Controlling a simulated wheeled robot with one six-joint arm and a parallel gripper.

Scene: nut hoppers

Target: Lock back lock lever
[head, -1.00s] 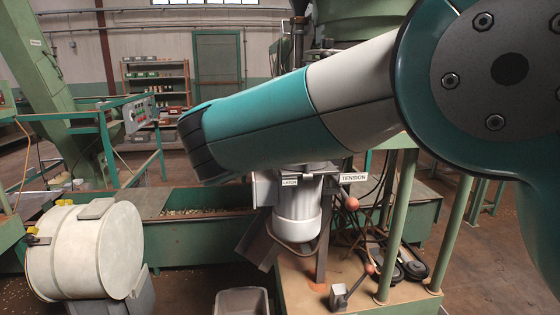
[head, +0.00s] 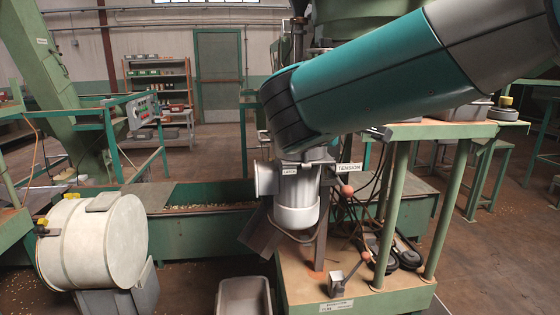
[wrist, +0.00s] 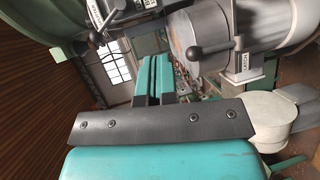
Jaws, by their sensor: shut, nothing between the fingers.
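My gripper (wrist: 156,64) shows in the wrist view as two teal fingers close together, shut and empty. To its right is a grey cylindrical housing (wrist: 210,32) with a dark-knobbed lever (wrist: 215,47) and a LATCH label (wrist: 239,64). A second dark-knobbed lever (wrist: 119,7) is at the top, beside another label. My fingers appear apart from both levers. I cannot tell which is the back lock lever. In the head view, the LATCH label (head: 289,171) is below my arm, on the machine with the white-grey cylinder (head: 297,212). My arm hides the gripper there.
An orange-knobbed lever (head: 348,190) stands by the TENSION label (head: 349,167). Another small lever box (head: 336,283) is on the stand. A grey bin (head: 243,296) is in front, and a pale drum (head: 92,240) stands left. Green posts (head: 395,215) rise at right.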

